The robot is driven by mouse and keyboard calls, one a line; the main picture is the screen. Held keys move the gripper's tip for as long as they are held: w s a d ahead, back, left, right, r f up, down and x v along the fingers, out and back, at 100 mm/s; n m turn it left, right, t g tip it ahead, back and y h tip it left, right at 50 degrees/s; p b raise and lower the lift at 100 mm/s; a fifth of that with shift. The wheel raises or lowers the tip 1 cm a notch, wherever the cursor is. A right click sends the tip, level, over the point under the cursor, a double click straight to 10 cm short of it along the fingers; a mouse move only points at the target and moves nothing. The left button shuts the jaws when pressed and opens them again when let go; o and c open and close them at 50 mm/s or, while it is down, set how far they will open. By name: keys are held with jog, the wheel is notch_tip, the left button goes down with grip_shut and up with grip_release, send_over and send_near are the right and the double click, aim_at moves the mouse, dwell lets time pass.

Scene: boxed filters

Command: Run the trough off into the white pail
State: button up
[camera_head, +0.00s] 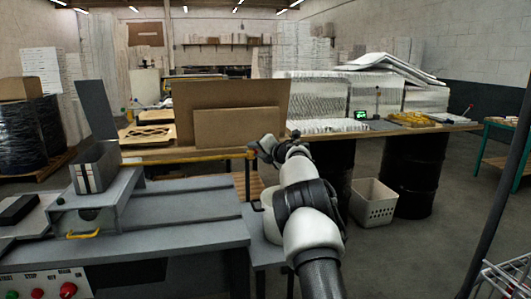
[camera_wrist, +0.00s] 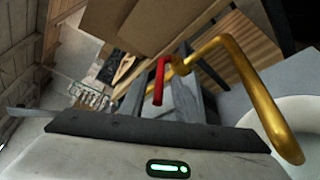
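A brass pipe with a bent spout (camera_wrist: 240,75) crosses the right of the wrist view, and its end hangs at the lower right. A red lever (camera_wrist: 158,82) sits beside the pipe's inner end. A white round rim (camera_wrist: 285,112), likely the pail, shows partly behind the spout; I cannot see inside it. I cannot make out the trough or any water for sure. My gripper (camera_head: 262,150) is near the pipe's top, apart from the red lever in the wrist view. Its fingers are unclear.
A grey bench (camera_head: 190,225) with a yellow handle and red buttons fills the lower left. Cardboard sheets (camera_head: 236,127) stand behind my gripper. A white perforated basket (camera_head: 373,203) stands on the floor by black drums (camera_head: 412,175). A dark post (camera_head: 500,190) rises at right.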

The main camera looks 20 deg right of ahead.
jog(key=b+v, duration=0.1)
jog(key=v, duration=1.6)
